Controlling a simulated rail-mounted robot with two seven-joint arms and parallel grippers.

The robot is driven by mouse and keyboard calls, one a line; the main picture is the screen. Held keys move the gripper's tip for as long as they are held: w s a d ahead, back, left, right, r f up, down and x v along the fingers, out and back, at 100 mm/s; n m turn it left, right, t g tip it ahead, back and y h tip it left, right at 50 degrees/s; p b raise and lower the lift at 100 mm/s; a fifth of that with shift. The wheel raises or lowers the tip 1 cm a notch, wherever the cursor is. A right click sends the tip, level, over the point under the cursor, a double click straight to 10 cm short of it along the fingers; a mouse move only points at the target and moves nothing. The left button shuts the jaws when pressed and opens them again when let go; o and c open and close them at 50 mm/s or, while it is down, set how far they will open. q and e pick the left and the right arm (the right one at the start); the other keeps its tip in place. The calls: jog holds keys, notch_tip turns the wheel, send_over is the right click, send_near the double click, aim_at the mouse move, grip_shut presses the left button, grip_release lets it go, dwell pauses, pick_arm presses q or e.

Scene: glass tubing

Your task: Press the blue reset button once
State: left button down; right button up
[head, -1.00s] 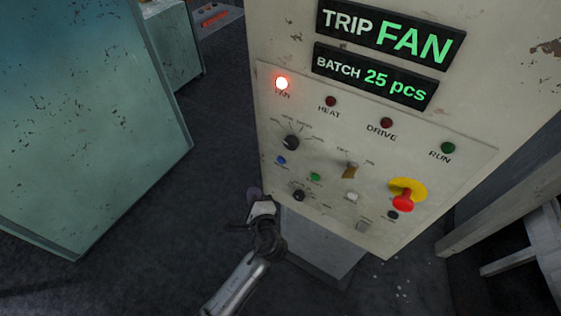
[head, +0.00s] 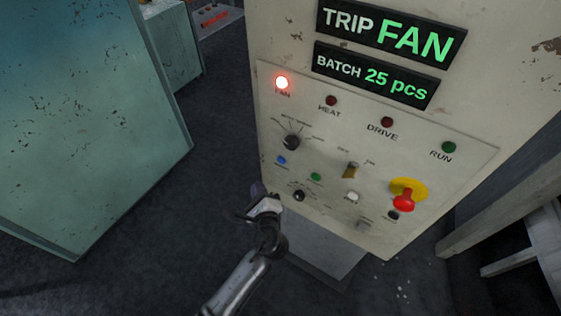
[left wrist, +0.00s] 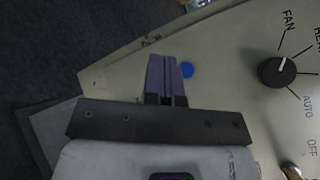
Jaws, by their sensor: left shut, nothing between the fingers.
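The blue button (head: 281,161) is a small round cap on the left of the control panel, below a black rotary knob (head: 291,142). In the left wrist view the blue button (left wrist: 187,69) shows just right of the fingertips. My left gripper (head: 257,190) is shut and empty, below the button and near the panel's lower left edge in the head view. Its purple fingers (left wrist: 162,72) are pressed together in the left wrist view. I cannot tell the exact gap between fingertips and panel. My right gripper is not in view.
The panel (head: 380,150) carries a green button (head: 316,177), a lower black knob (head: 299,195), a toggle switch (head: 351,170), a white button (head: 352,197) and a red mushroom button on yellow (head: 405,197). The FAN lamp (head: 282,83) glows red. A teal cabinet (head: 90,130) stands left.

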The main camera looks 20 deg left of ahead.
aim_at(281, 160)
pick_arm(q)
jog(key=w+d+b, duration=0.1)
jog(key=w+b, duration=0.2)
jog(key=w, duration=0.5)
dwell(0.9)
dwell(0.7)
jog(key=shift+w, duration=0.15)
dwell(0.5)
jog(key=shift+w+d, duration=0.1)
jog(key=shift+w, duration=0.2)
jog(key=shift+w, duration=0.1)
dwell(0.5)
